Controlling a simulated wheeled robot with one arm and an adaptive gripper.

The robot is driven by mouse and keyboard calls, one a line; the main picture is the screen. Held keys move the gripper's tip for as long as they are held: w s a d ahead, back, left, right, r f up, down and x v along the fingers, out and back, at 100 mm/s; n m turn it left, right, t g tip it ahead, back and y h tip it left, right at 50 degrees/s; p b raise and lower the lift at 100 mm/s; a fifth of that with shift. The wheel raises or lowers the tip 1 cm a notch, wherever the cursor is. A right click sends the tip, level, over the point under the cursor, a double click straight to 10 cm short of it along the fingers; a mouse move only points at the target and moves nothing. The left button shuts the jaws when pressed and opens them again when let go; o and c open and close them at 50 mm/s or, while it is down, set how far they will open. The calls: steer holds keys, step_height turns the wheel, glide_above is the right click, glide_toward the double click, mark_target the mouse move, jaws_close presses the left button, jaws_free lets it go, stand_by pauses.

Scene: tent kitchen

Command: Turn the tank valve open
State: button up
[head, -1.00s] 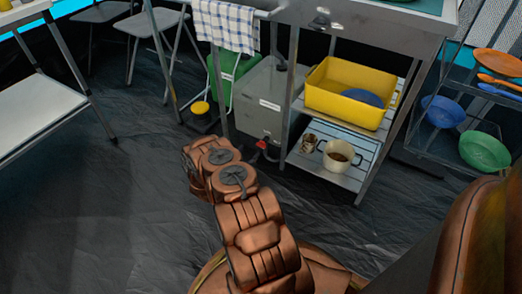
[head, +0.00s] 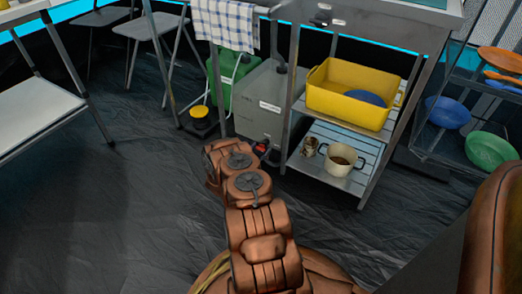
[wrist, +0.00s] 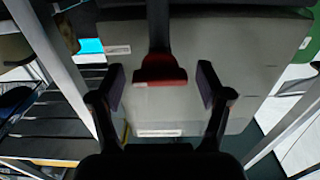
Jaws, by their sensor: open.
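The grey box-shaped tank (head: 262,92) stands on the floor beside the shelf unit. Its red valve (head: 263,147) shows low at the tank's front, partly blocked by my arm in the head view. In the wrist view, the red valve handle (wrist: 160,70) sits at the end of a dark pipe against the grey tank face (wrist: 225,60). My gripper (wrist: 160,80) is open, with one finger on each side of the handle in the picture. Gaps show on both sides, and neither finger visibly touches it. How far ahead the handle lies is hard to tell. The head view hides the gripper's fingers.
Right of the tank, a metal shelf holds a yellow tub (head: 348,103), a pot (head: 340,158) and a tin (head: 310,146). A green jerrycan (head: 228,82) stands left of the tank. A table leg (head: 284,105) is close by.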

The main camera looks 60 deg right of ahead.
steer(key=c, duration=1.1)
steer(key=shift+d, duration=0.15)
steer(key=shift+c, duration=0.4)
